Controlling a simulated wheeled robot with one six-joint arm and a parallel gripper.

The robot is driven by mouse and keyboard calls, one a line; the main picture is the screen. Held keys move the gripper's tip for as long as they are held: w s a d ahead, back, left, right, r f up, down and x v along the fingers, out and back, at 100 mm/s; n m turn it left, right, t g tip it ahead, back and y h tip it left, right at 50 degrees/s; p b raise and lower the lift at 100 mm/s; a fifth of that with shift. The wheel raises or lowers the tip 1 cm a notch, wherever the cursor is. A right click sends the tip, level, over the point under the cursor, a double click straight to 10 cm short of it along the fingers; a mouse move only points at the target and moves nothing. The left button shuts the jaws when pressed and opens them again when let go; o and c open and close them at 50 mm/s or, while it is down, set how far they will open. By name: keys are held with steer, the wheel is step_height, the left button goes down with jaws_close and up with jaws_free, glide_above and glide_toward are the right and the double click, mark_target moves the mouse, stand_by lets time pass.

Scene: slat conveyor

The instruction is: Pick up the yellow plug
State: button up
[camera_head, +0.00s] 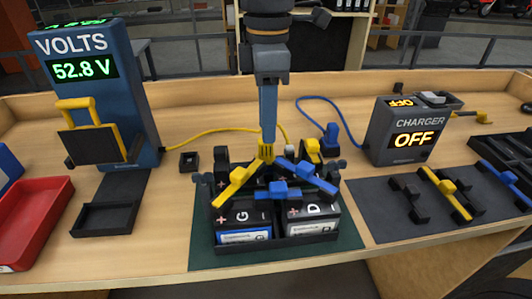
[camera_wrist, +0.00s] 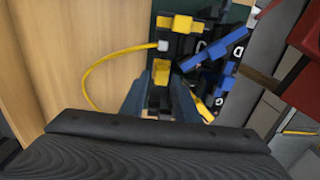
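My gripper (camera_head: 267,153) points straight down over the left-back part of the battery tray. A small yellow block lies at its fingertips and appears between the two fingers in the wrist view (camera_wrist: 162,68). I cannot tell whether the fingers touch it. A yellow cable (camera_head: 215,131) runs from the voltmeter to behind the gripper. In the wrist view the cable (camera_wrist: 103,69) ends in a pale connector (camera_wrist: 162,45) just beyond that block. Another yellow block (camera_head: 312,149) stands right of the gripper; it also shows in the wrist view (camera_wrist: 182,24). Which block the cable joins is unclear.
The battery tray (camera_head: 290,246) holds batteries, a yellow bar (camera_head: 236,186) and blue bars (camera_head: 285,191). A blue plug (camera_head: 331,139) with cable stands behind right. The voltmeter (camera_head: 122,110) reads 52.8 V; the charger (camera_head: 385,136) reads OFF. A red bin (camera_head: 28,232) is left.

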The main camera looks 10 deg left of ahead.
mark_target(269, 153)
steer(key=f, duration=0.2)
steer(key=f+p, duration=0.1)
steer(key=f, duration=0.2)
steer(key=shift+s+a+f, duration=0.1)
steer(key=shift+s, duration=0.1)
jaws_close()
